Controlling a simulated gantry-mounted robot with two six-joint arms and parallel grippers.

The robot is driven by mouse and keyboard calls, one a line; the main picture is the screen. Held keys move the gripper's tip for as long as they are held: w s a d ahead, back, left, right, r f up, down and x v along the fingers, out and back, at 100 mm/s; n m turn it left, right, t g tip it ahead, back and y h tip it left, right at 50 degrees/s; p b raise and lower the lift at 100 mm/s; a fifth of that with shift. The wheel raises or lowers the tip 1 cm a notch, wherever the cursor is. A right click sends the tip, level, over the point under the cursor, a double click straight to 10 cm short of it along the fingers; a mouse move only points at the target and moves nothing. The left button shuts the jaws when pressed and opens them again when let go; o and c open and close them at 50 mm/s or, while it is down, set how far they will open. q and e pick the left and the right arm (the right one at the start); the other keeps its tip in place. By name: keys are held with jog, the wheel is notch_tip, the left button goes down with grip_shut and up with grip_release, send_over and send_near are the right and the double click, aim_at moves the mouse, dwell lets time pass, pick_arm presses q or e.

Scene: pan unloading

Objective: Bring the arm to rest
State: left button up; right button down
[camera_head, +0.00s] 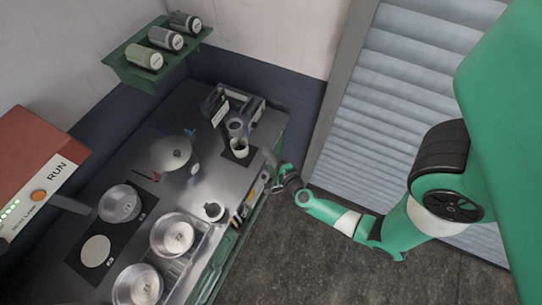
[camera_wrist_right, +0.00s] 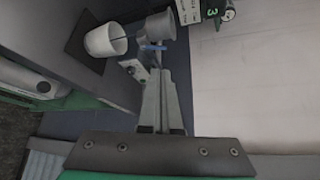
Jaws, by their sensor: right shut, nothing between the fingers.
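My right arm comes in from the right in the head view. Its gripper (camera_head: 279,182) is beside the right edge of the metal worktable (camera_head: 217,153), over its front side. In the right wrist view the right gripper's fingers (camera_wrist_right: 157,85) are together with nothing between them. My left gripper is not in view.
A white cup (camera_head: 239,148) and a grey cup (camera_head: 235,127) stand near the table's back right; the white cup (camera_wrist_right: 105,40) shows in the wrist view. Round pans (camera_head: 172,235) stand at the front left. A green shelf (camera_head: 130,72) holds canisters. The floor (camera_head: 290,255) below the arm is clear.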

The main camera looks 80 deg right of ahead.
jog(key=shift+v, duration=1.15)
